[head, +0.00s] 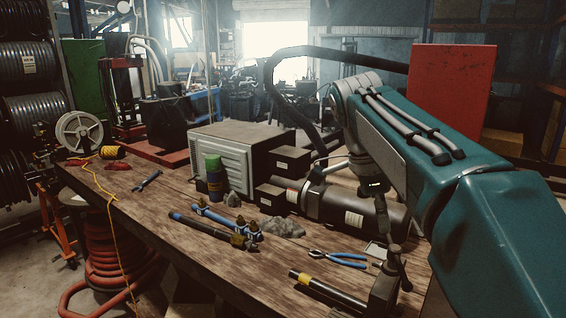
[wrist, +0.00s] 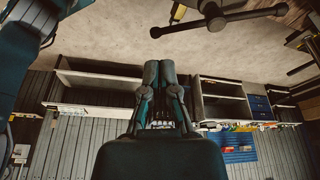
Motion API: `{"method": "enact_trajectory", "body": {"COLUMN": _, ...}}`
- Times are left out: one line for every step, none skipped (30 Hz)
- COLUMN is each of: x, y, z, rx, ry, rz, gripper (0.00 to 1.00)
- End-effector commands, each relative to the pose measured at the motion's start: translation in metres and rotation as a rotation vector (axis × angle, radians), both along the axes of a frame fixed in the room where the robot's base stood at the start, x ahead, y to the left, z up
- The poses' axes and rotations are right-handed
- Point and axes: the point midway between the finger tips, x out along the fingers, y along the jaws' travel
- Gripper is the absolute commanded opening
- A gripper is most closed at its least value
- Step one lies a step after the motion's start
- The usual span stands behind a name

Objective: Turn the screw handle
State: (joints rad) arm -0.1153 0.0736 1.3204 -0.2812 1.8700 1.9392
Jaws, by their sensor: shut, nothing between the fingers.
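The screw handle (wrist: 245,15) is a dark crossbar with rounded ends on a central hub, at the top of the wrist view. In the head view a handle (head: 404,274) shows at the clamp-like metal holder (head: 384,292) on the front right of the bench. My gripper (wrist: 160,66) is shut and empty, its two fingers together in the middle of the wrist view, just below the crossbar in the picture. Whether a finger touches the handle I cannot tell.
Pliers with blue handles (head: 338,259) and a black rod with a yellow band (head: 327,290) lie left of the holder. A large dark cylinder (head: 340,204) lies behind. A grey box (head: 235,158) stands further left. The left part of the wooden bench (head: 135,204) has free room.

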Motion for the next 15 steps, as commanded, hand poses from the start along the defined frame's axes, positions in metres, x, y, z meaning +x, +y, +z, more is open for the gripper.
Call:
{"method": "enact_trajectory", "body": {"x": 0.000, "y": 0.000, "z": 0.000, "rx": 0.000, "ry": 0.001, "rz": 0.002, "gripper": 0.00}}
{"method": "enact_trajectory", "body": {"x": -0.002, "y": 0.000, "z": -0.001, "rx": 0.005, "ry": 0.001, "rz": 0.020, "gripper": 0.00}}
{"method": "enact_trajectory", "body": {"x": -0.004, "y": 0.000, "z": -0.002, "rx": 0.010, "ry": 0.000, "rz": 0.042, "gripper": 0.00}}
{"method": "enact_trajectory", "body": {"x": -0.005, "y": -0.001, "z": -0.003, "rx": 0.014, "ry": -0.001, "rz": 0.058, "gripper": 0.00}}
{"method": "enact_trajectory", "body": {"x": -0.006, "y": -0.001, "z": -0.003, "rx": 0.018, "ry": -0.002, "rz": 0.075, "gripper": 0.00}}
{"method": "enact_trajectory", "body": {"x": -0.008, "y": -0.001, "z": -0.005, "rx": 0.023, "ry": 0.000, "rz": 0.097, "gripper": 0.00}}
{"method": "enact_trajectory", "body": {"x": -0.009, "y": -0.001, "z": -0.006, "rx": 0.027, "ry": -0.002, "rz": 0.115, "gripper": 0.00}}
{"method": "enact_trajectory", "body": {"x": -0.010, "y": -0.001, "z": -0.007, "rx": 0.030, "ry": -0.002, "rz": 0.133, "gripper": 0.00}}
{"method": "enact_trajectory", "body": {"x": -0.013, "y": -0.002, "z": -0.008, "rx": 0.036, "ry": -0.003, "rz": 0.159, "gripper": 0.00}}
{"method": "enact_trajectory", "body": {"x": -0.014, "y": -0.003, "z": -0.009, "rx": 0.040, "ry": -0.005, "rz": 0.180, "gripper": 0.00}}
{"method": "enact_trajectory", "body": {"x": -0.016, "y": -0.004, "z": -0.010, "rx": 0.044, "ry": -0.004, "rz": 0.203, "gripper": 0.00}}
{"method": "enact_trajectory", "body": {"x": -0.018, "y": -0.005, "z": -0.012, "rx": 0.050, "ry": -0.007, "rz": 0.234, "gripper": 0.00}}
{"method": "enact_trajectory", "body": {"x": -0.020, "y": -0.005, "z": -0.014, "rx": 0.055, "ry": -0.007, "rz": 0.259, "gripper": 0.00}}
{"method": "enact_trajectory", "body": {"x": -0.023, "y": -0.005, "z": -0.015, "rx": 0.059, "ry": -0.008, "rz": 0.286, "gripper": 0.00}}
{"method": "enact_trajectory", "body": {"x": -0.026, "y": -0.005, "z": -0.017, "rx": 0.066, "ry": -0.011, "rz": 0.324, "gripper": 0.00}}
